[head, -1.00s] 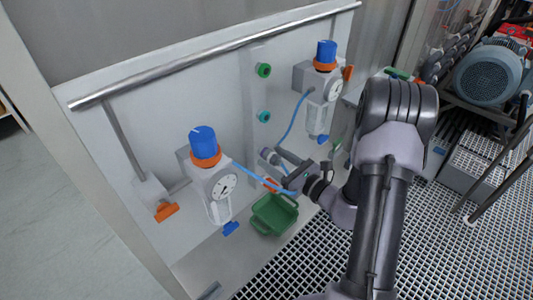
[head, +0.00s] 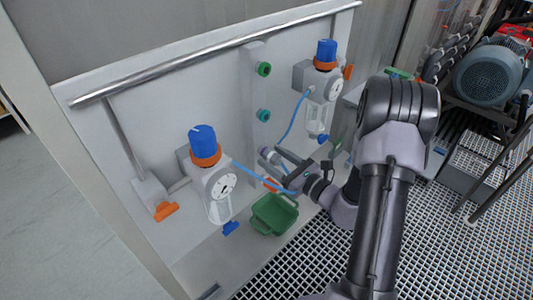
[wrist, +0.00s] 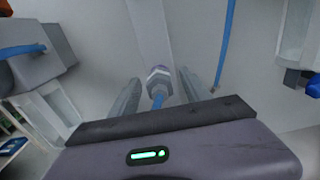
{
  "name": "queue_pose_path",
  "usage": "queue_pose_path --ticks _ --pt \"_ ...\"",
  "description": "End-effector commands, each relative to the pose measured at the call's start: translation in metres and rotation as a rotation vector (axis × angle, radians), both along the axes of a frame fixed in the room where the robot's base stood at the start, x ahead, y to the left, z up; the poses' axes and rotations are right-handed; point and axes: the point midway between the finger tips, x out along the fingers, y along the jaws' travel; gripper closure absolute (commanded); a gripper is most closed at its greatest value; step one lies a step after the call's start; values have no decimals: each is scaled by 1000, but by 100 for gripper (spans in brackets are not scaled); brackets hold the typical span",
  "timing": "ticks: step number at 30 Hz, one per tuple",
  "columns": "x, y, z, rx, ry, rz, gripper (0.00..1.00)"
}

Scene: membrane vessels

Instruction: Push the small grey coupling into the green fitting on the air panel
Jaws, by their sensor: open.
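The small grey coupling (wrist: 158,76) shows in the wrist view between my two fingers, with a blue hose (wrist: 158,100) running from it towards me. It sits in front of the lower end of the panel's post; whether it touches the post I cannot tell. My gripper (wrist: 160,92) is open, one finger on each side of the coupling with gaps visible. In the head view my gripper (head: 274,158) is low at the panel, below the green fitting (head: 263,69) and a teal fitting (head: 263,115) on the post. The fittings are not visible in the wrist view.
Two regulators with blue knobs, a left one (head: 204,150) and a right one (head: 326,60), flank the post. A green bin (head: 273,215) stands below my gripper. A metal rail (head: 215,52) runs along the panel's top. The blue hose loops beside my gripper.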

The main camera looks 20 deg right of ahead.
Motion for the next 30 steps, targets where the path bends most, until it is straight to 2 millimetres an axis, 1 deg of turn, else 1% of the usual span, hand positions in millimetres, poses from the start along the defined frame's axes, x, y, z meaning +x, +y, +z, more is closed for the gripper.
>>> queue_pose_path --ticks 2,3,8,9,10,11,19,30 --pt "0 0 0 0 0 0 45" --pt "0 0 0 0 0 0 52" --pt "0 0 0 0 0 0 84" --pt "0 0 0 0 0 0 92" --pt "0 0 0 0 0 0 98" --pt "0 0 0 0 0 0 100" --pt "-2 -1 0 0 0 -1 100" --pt "-16 -7 -1 0 0 -2 100"
